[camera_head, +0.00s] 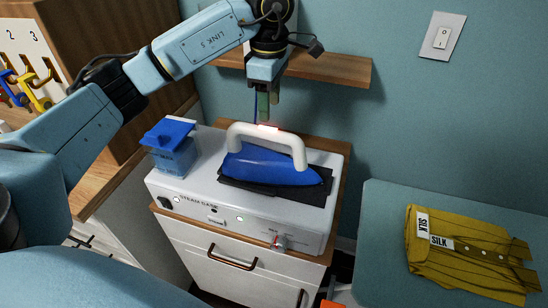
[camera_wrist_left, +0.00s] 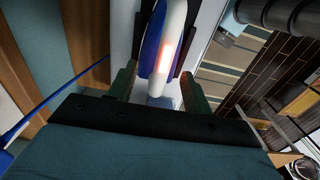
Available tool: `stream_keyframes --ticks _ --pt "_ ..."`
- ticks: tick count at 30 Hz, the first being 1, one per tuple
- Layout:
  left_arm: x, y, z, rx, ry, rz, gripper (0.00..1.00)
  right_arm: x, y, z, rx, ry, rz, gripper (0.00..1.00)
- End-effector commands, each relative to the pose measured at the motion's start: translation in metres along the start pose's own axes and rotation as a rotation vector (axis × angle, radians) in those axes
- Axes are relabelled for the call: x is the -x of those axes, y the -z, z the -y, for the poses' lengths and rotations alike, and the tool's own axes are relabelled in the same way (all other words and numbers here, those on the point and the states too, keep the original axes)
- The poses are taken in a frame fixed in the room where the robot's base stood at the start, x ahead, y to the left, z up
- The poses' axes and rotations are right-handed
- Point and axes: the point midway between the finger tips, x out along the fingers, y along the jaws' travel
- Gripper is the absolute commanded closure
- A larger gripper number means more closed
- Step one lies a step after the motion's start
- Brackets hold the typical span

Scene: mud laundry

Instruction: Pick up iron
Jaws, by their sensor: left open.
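The iron has a blue body (camera_head: 268,168) and a white arched handle (camera_head: 268,130). It rests on a dark pad (camera_head: 318,190) on top of the white steam base (camera_head: 255,225). My left gripper (camera_head: 266,106) points down just above the handle near its far side. In the left wrist view the open fingers (camera_wrist_left: 158,72) stand apart, with the white handle (camera_wrist_left: 172,40) between and beyond them. A reddish glow shows on the handle. Contact between fingers and handle cannot be told. My right gripper is not in view.
A blue container (camera_head: 170,145) stands at the steam base's left end. A wooden shelf (camera_head: 330,69) is on the wall behind my arm. A folded mustard garment (camera_head: 465,262) with labels lies on the teal board (camera_head: 385,235) at right. A wooden cabinet with hooks is at left.

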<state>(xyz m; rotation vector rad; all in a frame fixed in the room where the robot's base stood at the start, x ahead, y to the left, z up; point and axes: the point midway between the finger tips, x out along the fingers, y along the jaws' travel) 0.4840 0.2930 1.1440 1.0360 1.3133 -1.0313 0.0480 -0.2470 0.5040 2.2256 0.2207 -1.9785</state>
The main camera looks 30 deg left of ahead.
Motion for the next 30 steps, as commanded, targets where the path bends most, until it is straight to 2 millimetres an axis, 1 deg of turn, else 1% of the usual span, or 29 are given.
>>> stream_keyframes --ticks 1,3,6,8,10,14,17,21,24,30 --pt "-0.012 0.0 0.001 0.0 0.005 -0.001 0.5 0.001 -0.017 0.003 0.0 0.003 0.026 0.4" --pt "-0.026 0.0 0.001 0.0 0.005 -0.001 0.5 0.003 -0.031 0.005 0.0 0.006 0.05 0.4" --pt "-0.041 0.0 0.001 0.001 0.004 0.0 0.5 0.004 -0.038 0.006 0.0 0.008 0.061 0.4" --pt "-0.047 -0.001 0.001 0.001 0.002 0.001 0.5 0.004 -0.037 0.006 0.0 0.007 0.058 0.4" --pt "-0.051 -0.001 0.001 0.0 0.002 0.002 0.5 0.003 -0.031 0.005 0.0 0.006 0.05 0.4" --pt "-0.06 -0.001 0.003 0.0 0.002 0.002 0.5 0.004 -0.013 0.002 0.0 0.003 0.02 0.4" --pt "-0.075 -0.001 0.007 -0.001 0.005 0.001 0.5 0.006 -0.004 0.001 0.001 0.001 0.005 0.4" --pt "-0.095 -0.001 0.009 0.0 0.003 0.003 0.5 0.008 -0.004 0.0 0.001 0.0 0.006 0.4" --pt "-0.103 -0.001 0.009 0.0 0.002 0.001 0.5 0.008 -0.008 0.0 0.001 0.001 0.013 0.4" --pt "-0.105 -0.001 0.009 -0.001 0.0 0.002 0.5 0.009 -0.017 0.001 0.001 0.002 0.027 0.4"
